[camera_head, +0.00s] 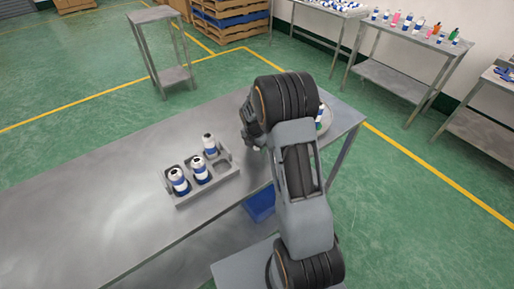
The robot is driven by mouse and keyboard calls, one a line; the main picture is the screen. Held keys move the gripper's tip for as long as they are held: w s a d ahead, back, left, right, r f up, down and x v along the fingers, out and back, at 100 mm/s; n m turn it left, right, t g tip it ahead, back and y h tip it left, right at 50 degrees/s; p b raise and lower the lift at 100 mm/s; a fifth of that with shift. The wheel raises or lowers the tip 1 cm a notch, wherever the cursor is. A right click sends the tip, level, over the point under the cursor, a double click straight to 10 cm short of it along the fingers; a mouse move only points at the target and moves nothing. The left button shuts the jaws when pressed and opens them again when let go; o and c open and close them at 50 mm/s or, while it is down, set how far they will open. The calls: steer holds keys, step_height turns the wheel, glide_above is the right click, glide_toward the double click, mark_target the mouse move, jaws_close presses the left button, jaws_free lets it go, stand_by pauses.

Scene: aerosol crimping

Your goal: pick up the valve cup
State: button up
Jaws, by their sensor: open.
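I cannot make out a valve cup in this view; it may be too small or hidden behind my arm. My gripper (254,148) hangs over the steel table, to the right of a grey tray (206,190). It is largely hidden by my own wrist, and nothing is seen held in it. The tray holds three blue-and-white cans: one at front left (178,181), one in the middle (199,170) and one at the back (209,144). The tray's right pocket looks empty. A round dish (327,123) with small items shows partly behind my arm.
The steel table (85,205) is bare left of the tray. A blue bin (260,206) sits below its front edge. A small steel stand (152,15), pallets (228,38) and side tables with bottles (410,38) stand farther off on the green floor.

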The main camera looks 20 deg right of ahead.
steer(key=c, duration=1)
